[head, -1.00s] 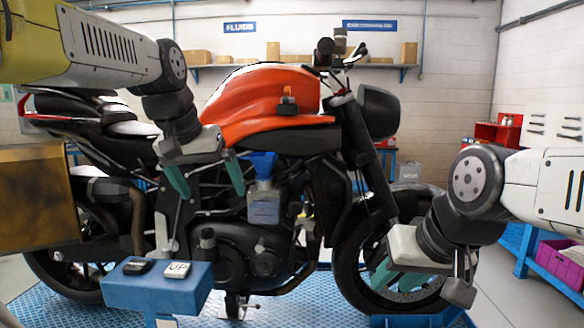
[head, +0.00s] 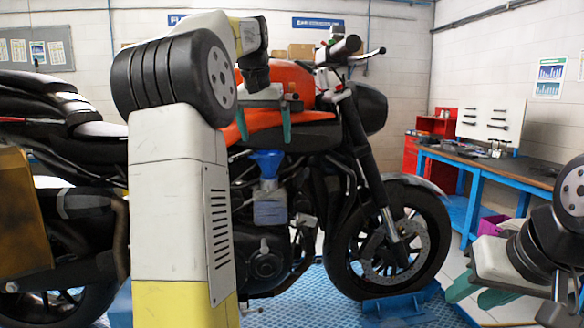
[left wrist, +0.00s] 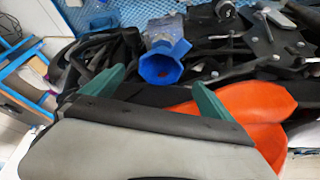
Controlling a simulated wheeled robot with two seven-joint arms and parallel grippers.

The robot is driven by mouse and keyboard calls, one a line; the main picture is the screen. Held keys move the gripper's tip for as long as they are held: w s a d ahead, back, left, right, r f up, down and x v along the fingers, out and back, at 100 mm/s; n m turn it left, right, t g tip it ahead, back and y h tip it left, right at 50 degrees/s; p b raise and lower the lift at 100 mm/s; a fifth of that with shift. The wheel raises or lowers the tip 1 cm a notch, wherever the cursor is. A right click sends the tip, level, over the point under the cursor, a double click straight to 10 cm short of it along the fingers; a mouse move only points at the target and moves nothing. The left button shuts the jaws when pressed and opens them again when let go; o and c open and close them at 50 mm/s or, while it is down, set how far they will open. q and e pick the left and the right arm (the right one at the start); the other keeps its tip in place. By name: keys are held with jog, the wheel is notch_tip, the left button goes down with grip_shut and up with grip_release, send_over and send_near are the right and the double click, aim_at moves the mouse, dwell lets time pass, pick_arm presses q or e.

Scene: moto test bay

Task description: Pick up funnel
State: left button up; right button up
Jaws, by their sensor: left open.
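The blue funnel (head: 264,162) stands mouth up on a translucent container (head: 270,206) beside the motorcycle's engine. In the left wrist view, the funnel (left wrist: 160,66) shows its open mouth, with the container (left wrist: 166,30) partly behind it. My left gripper (head: 265,124) is open and empty, its green fingers pointing down above the funnel, apart from it. In the left wrist view, the funnel appears between and beyond the fingertips of my left gripper (left wrist: 155,85). My right gripper (head: 479,293) is at the lower right, far from the funnel, its green fingers apart with nothing between them.
The motorcycle's orange tank (head: 291,80) is close behind my left gripper. The front wheel (head: 400,245) stands on a blue platform (head: 325,300). A blue workbench (head: 480,175) and a red cabinet (head: 428,135) are at the right. My left arm hides part of the motorcycle.

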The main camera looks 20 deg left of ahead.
pick_arm(q)
send_over(269, 177)
notch_tip(269, 177, down, 6)
jog(key=shift+f, duration=0.2)
jog(key=c, duration=1.6)
jog(key=shift+r, duration=0.1)
jog(key=shift+r, duration=0.95)
jog(key=shift+s+d+r, duration=1.3)
jog(key=shift+s+d, duration=0.55)
jog(key=shift+s, duration=0.1)
jog(key=shift+s+d+r, duration=1.35)
jog(key=shift+s+d, duration=0.45)
jog(key=shift+s, duration=0.1)
jog(key=shift+s+d+r, duration=1.3)
jog(key=shift+s+d, duration=0.55)
jog(key=shift+s, duration=0.1)
